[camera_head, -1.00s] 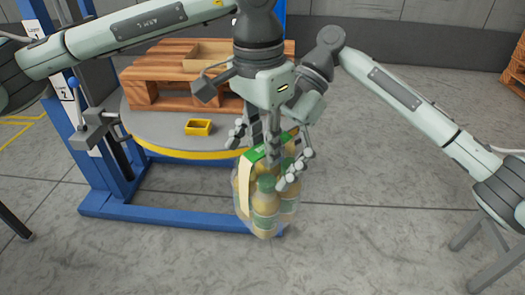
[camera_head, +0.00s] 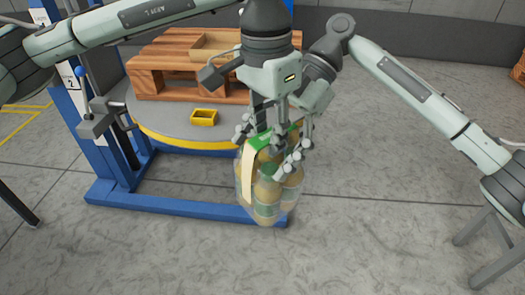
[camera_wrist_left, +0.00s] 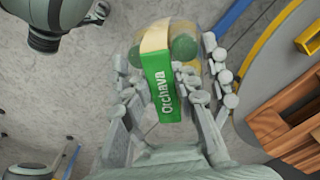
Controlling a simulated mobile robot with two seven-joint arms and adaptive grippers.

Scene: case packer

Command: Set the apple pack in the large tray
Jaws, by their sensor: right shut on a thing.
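The round grey table (camera_head: 165,115) with a yellow edge carries the wooden pallet (camera_head: 160,75) and a small yellow bin (camera_head: 204,117). A blue frame (camera_head: 160,204) supports it. The floor between is clear.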

